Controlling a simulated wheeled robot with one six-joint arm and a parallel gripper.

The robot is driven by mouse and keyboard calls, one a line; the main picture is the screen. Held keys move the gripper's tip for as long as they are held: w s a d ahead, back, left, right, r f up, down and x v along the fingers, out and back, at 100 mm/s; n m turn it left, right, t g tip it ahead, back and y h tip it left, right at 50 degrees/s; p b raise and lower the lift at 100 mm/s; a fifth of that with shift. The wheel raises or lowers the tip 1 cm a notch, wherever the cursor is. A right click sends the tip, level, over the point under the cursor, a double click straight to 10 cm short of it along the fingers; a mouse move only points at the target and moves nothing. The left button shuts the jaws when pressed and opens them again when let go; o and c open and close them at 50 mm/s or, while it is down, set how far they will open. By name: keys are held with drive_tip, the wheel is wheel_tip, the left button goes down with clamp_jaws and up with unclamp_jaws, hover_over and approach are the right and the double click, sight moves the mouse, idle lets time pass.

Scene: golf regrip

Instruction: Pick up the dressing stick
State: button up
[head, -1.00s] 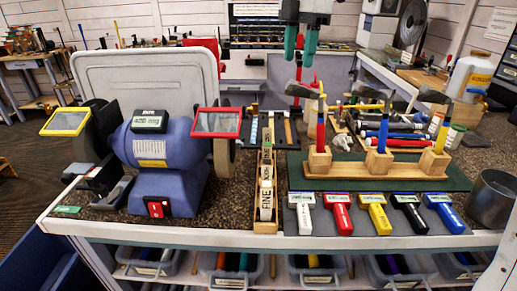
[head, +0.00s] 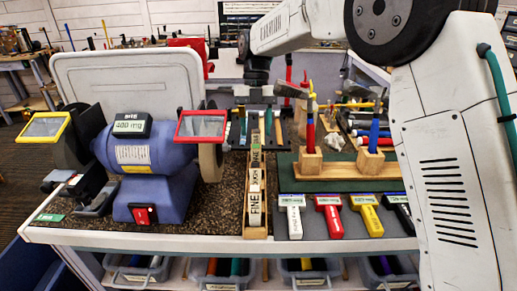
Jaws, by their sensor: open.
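My gripper (head: 256,122) hangs down behind the long wooden holder, over the grey area with upright-looking sticks behind it. Its jaws are open, with the fingers apart, and nothing is clearly held. The long narrow wooden holder (head: 257,231) stands right of the grinder and carries a pale stick lettered FINE (head: 255,203). This may be the dressing stick; I cannot tell for sure. Other thin sticks (head: 277,128) lie behind it near the fingers, partly hidden by my gripper.
A blue bench grinder (head: 150,160) with yellow and red framed shields stands left. My arm covers the right side.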

drive_tip(key=x, duration=0.4)
drive_tip(key=shift+f, duration=0.1)
drive_tip(key=c, duration=1)
